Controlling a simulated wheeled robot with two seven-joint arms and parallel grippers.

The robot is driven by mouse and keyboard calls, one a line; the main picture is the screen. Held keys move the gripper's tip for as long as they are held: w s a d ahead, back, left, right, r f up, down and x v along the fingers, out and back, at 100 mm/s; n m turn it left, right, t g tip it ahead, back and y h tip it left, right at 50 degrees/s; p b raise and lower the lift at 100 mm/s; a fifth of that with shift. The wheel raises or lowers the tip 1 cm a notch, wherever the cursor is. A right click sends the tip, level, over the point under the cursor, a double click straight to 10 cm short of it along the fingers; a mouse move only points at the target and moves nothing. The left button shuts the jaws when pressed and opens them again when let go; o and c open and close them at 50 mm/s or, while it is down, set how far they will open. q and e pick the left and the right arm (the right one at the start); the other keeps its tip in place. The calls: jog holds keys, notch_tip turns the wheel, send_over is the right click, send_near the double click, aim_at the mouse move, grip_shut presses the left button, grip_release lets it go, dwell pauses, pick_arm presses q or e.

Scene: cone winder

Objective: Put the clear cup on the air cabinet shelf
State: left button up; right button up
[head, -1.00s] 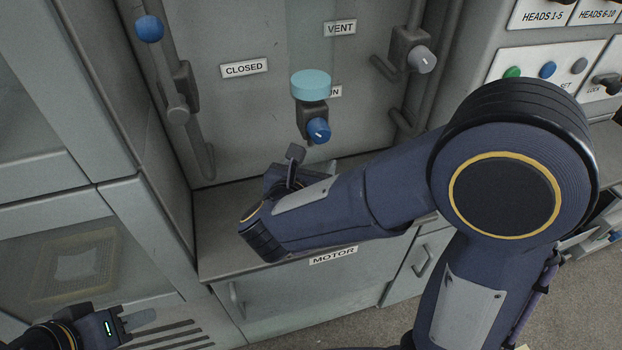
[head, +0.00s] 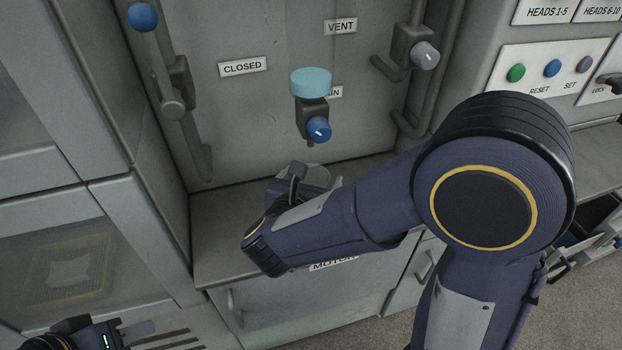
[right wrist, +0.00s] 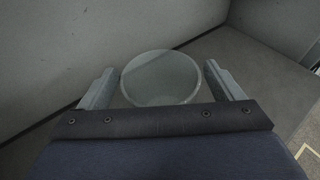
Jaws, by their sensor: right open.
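The clear cup (right wrist: 161,78) stands between the fingers of my right gripper (right wrist: 161,88) in the right wrist view, with a gap on each side. In the head view the cup (head: 320,176) shows partly behind my right gripper (head: 305,182), over the grey shelf (head: 222,240) of the air cabinet. The cup appears upright on the shelf; its base is hidden by the gripper. My right gripper is open around it. My left gripper (head: 137,331) is at the bottom left, away from the cup; its finger opening is unclear.
A blue-knobbed valve (head: 317,129) with a pale teal disc (head: 311,81) above it is on the back panel over the shelf. Pipes with a left valve (head: 173,103) and a right valve (head: 425,54) flank it. Bare shelf lies left of the gripper.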

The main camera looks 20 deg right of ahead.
jog(key=shift+r, duration=0.25)
jog(key=v, duration=1.2)
jog(key=shift+p, duration=0.3)
